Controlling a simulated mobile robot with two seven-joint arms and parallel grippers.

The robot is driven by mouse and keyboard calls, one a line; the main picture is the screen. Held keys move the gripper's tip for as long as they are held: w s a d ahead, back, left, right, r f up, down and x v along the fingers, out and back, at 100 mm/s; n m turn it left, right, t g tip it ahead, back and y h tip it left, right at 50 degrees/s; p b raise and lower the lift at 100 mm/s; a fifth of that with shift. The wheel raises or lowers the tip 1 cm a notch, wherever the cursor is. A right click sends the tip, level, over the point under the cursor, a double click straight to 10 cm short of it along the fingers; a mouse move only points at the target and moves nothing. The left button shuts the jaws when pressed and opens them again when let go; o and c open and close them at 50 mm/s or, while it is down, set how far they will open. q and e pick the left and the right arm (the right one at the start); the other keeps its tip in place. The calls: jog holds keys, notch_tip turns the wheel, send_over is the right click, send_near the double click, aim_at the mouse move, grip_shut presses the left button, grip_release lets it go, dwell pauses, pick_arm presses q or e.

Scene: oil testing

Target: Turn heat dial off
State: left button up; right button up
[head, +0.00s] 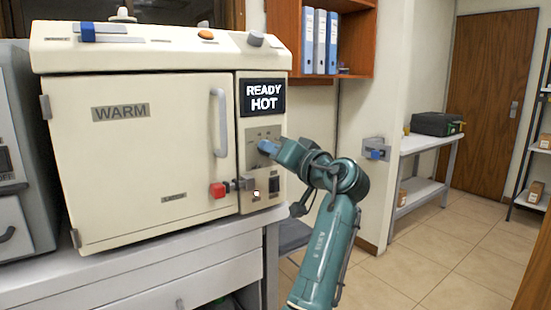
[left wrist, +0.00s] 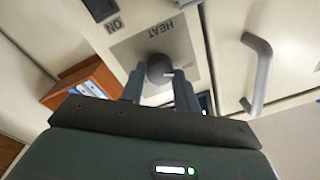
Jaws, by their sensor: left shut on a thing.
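The heat dial (left wrist: 158,68) is a round dark grey knob with a white pointer mark. It sits on a grey plate marked HEAT (left wrist: 128,47) on the front of the cream oven (head: 150,165). In the left wrist view the label is upside down and the pointer mark is toward the right. My left gripper (head: 266,147) is at this plate, under the display (head: 263,97) that reads READY HOT. Its two fingers (left wrist: 158,88) are on either side of the dial and shut on it. In the head view the gripper hides the dial. My right gripper is not in view.
The oven door has a vertical handle (head: 218,122) and a red-ended latch (head: 218,190). A dark switch (head: 274,184) is below the dial plate. A wooden shelf with binders (head: 320,42) hangs at the right. Open floor (head: 450,250) lies to the right.

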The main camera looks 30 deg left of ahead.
pick_arm(q)
jog(key=shift+r, duration=0.1)
dwell(0.3)
jog(key=o, duration=1)
jog(key=v, duration=1.3)
jog(key=shift+d, duration=0.1)
